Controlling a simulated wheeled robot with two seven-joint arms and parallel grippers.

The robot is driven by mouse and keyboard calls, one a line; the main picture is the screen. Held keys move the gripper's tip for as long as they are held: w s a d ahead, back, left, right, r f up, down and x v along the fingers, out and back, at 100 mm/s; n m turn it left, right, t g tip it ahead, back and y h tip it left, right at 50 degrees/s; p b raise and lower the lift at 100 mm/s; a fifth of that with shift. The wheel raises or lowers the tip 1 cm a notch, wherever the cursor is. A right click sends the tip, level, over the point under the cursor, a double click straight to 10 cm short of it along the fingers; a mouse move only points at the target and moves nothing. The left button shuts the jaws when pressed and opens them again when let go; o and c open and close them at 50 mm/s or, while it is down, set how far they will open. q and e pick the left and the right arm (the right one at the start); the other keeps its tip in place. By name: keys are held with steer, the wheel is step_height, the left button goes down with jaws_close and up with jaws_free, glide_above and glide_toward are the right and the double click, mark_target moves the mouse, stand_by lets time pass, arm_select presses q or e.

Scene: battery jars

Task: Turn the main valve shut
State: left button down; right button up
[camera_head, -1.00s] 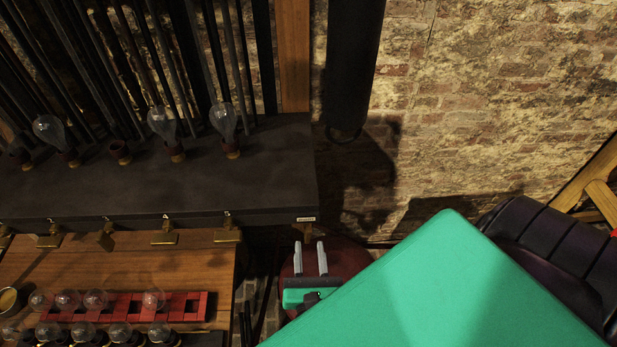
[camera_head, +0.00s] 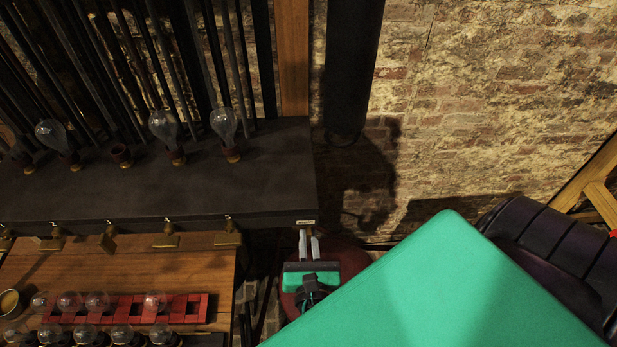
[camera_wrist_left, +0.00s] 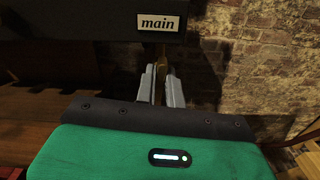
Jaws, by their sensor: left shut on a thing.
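The "main" label (camera_head: 306,221) is on the front edge of the dark bench at its right end, and it reads clearly in the left wrist view (camera_wrist_left: 158,23). Below it a narrow brass valve handle (camera_wrist_left: 161,56) hangs between the fingers of my left gripper (camera_wrist_left: 161,76). My left gripper (camera_head: 309,240) is shut on the handle, its grey fingers on either side. The lower part of the handle is hidden between the fingers. My right gripper is not in view.
Several other brass valves (camera_head: 228,238) line the bench edge (camera_head: 150,216) to the left. Glass bulbs (camera_head: 224,122) stand on the bench. A wooden table (camera_head: 190,268) below holds a red rack (camera_head: 190,305) with glass jars. A brick wall (camera_head: 480,100) is behind.

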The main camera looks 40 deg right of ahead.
arm_select(q)
steer(key=shift+r+m+p, duration=0.15)
steer(key=shift+m+p, duration=0.25)
steer(key=shift+p, duration=0.25)
steer(key=m+p, duration=0.5)
steer(key=p, duration=0.1)
steer(key=shift+d+r+m+p, duration=0.1)
steer(key=shift+d+m+p, duration=0.05)
steer(key=shift+m+p, duration=1)
steer(key=shift+m, duration=0.15)
steer(key=shift+s+f+m+p, duration=0.1)
steer(key=shift+f+m+p, duration=0.1)
steer(key=shift+m, duration=1.15)
steer(key=shift+w+f+m+p, duration=0.1)
steer(key=shift+f+m+p, duration=0.05)
steer(key=shift+m, duration=1.15)
steer(key=shift+s+f+m+p, duration=0.1)
steer(key=shift+f+m+p, duration=0.1)
steer(key=shift+m, duration=1.15)
